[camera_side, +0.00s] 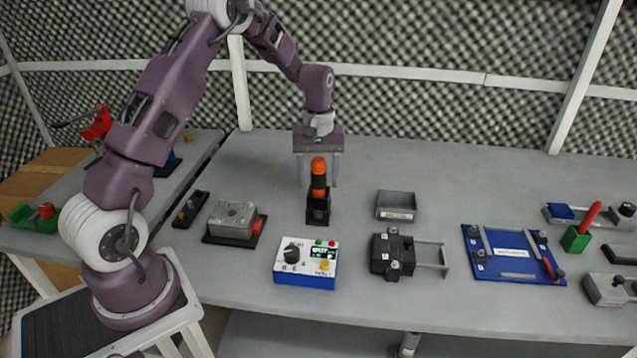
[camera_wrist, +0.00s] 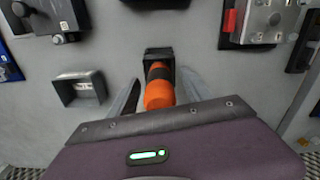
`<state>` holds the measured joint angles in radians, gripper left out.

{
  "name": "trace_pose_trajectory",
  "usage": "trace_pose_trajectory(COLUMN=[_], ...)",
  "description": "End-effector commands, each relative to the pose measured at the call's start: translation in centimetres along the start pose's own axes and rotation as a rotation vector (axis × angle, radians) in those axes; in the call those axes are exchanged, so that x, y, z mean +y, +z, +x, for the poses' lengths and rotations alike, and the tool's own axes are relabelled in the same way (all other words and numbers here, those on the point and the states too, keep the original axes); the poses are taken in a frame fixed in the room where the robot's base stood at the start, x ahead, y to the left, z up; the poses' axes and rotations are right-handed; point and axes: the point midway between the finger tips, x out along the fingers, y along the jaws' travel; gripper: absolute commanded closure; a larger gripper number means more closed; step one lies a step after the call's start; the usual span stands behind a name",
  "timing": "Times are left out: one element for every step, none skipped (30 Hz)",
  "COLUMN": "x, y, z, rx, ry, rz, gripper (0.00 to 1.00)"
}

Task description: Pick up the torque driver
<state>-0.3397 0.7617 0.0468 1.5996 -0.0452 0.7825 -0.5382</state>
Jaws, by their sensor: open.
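The torque driver (camera_side: 319,178) has an orange and black handle and stands upright in a black holder (camera_side: 318,211) on the grey bench. My gripper (camera_side: 318,184) is open and points down, with its fingers on either side of the driver's handle in the side view. In the wrist view the driver (camera_wrist: 159,92) shows between the two grey fingers, with gaps beside it. Its lower end is hidden inside the holder (camera_wrist: 158,57). I cannot tell whether either finger touches the handle.
A blue-and-white control box (camera_side: 306,262) stands in front of the holder. A grey metal block on a black base (camera_side: 233,222) is to the left. A small grey bin (camera_side: 396,206) and a black clamp fixture (camera_side: 393,255) are to the right. The bench behind is clear.

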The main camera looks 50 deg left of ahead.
Motion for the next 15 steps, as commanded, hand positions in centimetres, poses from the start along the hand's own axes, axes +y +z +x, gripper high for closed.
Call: trace_pose_trajectory(x=[0.0,0.01,0.02,0.02,0.02,0.03,0.03,0.02,0.02,0.02,0.02,0.02,0.02,0.02,0.02], y=[0.02,0.02,0.01,0.01,0.0,0.0,0.0,0.0,0.0,0.0,0.0,0.0,0.0,0.0,0.0], z=[0.47,0.63,0.75,0.77,0.76,0.74,0.73,0.73,0.72,0.71,0.71,0.71,0.7,0.7,0.7], rx=[-0.001,0.0,0.0,0.0,0.001,0.001,0.001,0.001,0.001,0.001,0.001,0.001,0.001,0.001,0.001], ry=[0.0,0.0,0.001,0.001,0.001,0.001,0.001,0.001,0.001,0.001,0.001,0.001,0.001,0.001,0.001], rz=[0.0,0.0,0.0,0.0,0.0,0.001,0.001,0.001,0.001,0.001,0.001,0.001,0.001,0.001,0.001], gripper=[0.42,0.42,0.42,0.42,0.42,0.42,0.42,0.42,0.48,0.54,0.6,0.68,0.74,0.8,0.87])
